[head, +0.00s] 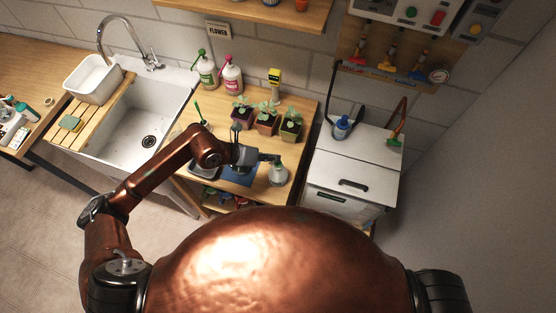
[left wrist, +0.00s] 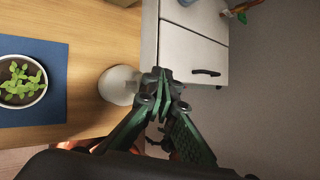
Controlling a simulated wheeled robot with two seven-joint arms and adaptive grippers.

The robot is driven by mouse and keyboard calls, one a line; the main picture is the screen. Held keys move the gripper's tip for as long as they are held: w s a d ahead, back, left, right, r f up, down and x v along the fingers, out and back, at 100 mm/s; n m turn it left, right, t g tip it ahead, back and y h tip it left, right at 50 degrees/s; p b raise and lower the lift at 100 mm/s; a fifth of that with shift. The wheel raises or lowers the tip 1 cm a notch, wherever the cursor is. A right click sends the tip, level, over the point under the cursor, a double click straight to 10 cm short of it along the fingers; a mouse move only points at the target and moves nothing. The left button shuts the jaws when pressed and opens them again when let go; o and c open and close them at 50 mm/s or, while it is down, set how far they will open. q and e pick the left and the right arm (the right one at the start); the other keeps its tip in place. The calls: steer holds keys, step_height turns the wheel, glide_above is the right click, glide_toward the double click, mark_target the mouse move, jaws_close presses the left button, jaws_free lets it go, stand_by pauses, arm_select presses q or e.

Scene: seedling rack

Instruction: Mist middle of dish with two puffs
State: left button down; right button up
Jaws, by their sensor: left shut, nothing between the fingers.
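The dish (left wrist: 22,82) is a round white bowl of dark soil with green seedlings. It sits on a blue mat (left wrist: 56,112) at the left of the left wrist view. In the head view my arm largely covers the dish, and part of the mat (head: 243,181) shows. A whitish, rounded bottle (head: 278,177), seemingly the mister, stands on the table right of the mat; it also shows in the left wrist view (left wrist: 116,86). My left gripper (head: 275,159) is shut and empty at the bottle's top; I cannot tell whether they touch. My right gripper is out of view.
Several potted seedlings (head: 266,121) stand behind the arm, with two spray bottles (head: 232,77) farther back. A white cabinet (head: 352,172) stands right of the table. A sink (head: 148,120) is at the left.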

mark_target(273, 164)
arm_select(q)
steer(key=shift+r, duration=0.25)
steer(key=shift+r+p, duration=0.15)
steer(key=shift+p, duration=0.15)
step_height(273, 164, up, 6)
steer(key=p, duration=0.3)
steer(key=shift+p, duration=0.4)
stand_by(0.5)
